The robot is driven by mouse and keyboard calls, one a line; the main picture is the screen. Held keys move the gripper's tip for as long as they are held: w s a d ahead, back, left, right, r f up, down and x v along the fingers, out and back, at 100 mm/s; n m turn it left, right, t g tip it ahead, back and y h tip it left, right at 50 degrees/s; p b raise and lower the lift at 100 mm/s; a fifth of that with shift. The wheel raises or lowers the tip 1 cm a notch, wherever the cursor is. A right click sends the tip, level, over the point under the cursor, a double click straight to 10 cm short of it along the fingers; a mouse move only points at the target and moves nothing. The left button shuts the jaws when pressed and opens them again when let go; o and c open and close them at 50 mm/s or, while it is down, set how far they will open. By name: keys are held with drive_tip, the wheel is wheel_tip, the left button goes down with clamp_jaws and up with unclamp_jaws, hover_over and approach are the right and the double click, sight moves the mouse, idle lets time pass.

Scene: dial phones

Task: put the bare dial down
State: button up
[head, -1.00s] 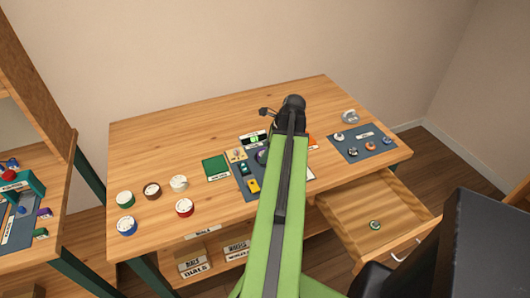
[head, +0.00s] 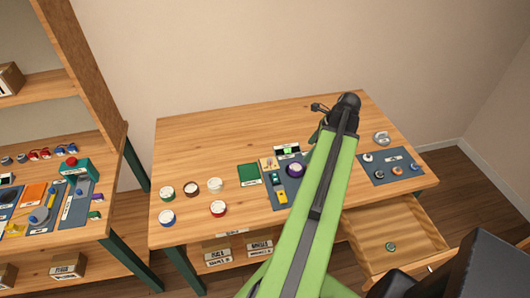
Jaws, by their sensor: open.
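My gripper (head: 319,107) is at the end of the green arm, above the back right part of the wooden table (head: 205,140). Its jaws are open, small in the picture, and nothing shows between them. A purple round dial-like piece (head: 294,170) lies on the dark middle mat, just left of my arm. I cannot tell which piece is the bare dial. My arm hides part of the middle mat.
A dark mat (head: 376,174) with several small pieces lies at the right. A clear round piece (head: 381,138) stands behind it. An open drawer (head: 415,228) holds a green ring (head: 390,246). A shelf unit (head: 75,115) stands left. The table's back left is clear.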

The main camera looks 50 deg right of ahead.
drive_tip(key=w+a+f+n+g, duration=0.1)
drive_tip(key=w+a+n+g, duration=0.2)
drive_tip(key=w+a+n, duration=1.7)
drive_tip(key=a+n, duration=0.1)
drive_tip(key=a, duration=0.7)
drive_tip(key=w+a+n+h, duration=0.1)
drive_tip(key=w+a+n, duration=0.2)
drive_tip(key=a, duration=0.9)
drive_tip(key=w+a+n+g, duration=0.1)
drive_tip(key=w+a+n, duration=0.2)
drive_tip(key=a+n, duration=0.4)
drive_tip(key=a, duration=0.5)
drive_tip(key=shift+a+f+h, duration=0.2)
drive_tip(key=shift+f+h, duration=0.2)
drive_tip(key=shift+c, duration=0.3)
